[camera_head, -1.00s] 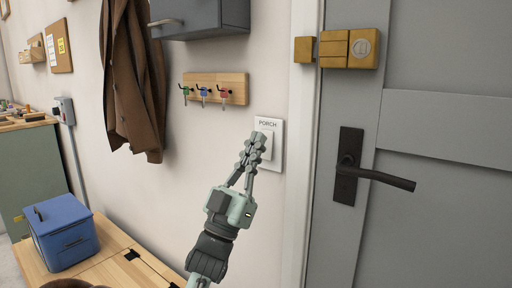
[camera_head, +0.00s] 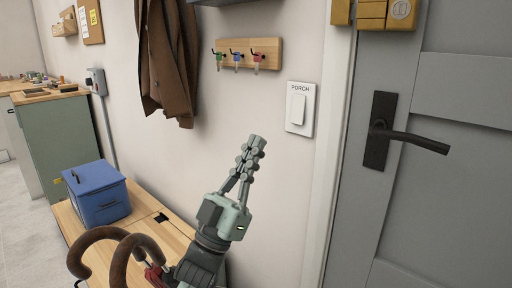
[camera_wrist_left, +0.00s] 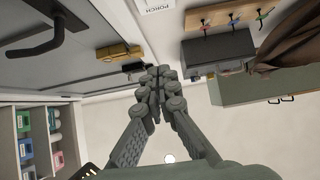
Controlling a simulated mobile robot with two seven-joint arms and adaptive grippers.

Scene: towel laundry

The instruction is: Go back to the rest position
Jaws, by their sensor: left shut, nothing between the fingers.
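My left gripper (camera_head: 252,150) points up in front of the wall in the head view, with its fingers shut and empty. It is apart from the porch switch (camera_head: 298,110), below and to the left of it. In the left wrist view the shut fingertips (camera_wrist_left: 157,75) meet at the middle, with nothing between them. My right gripper is in neither view.
A grey door with a black handle (camera_head: 408,138) is at the right. A hook rack (camera_head: 248,54) and brown coat (camera_head: 168,60) hang on the wall. A blue box (camera_head: 98,194) stands on the wooden bench (camera_head: 150,222), near brown curved handles (camera_head: 100,236).

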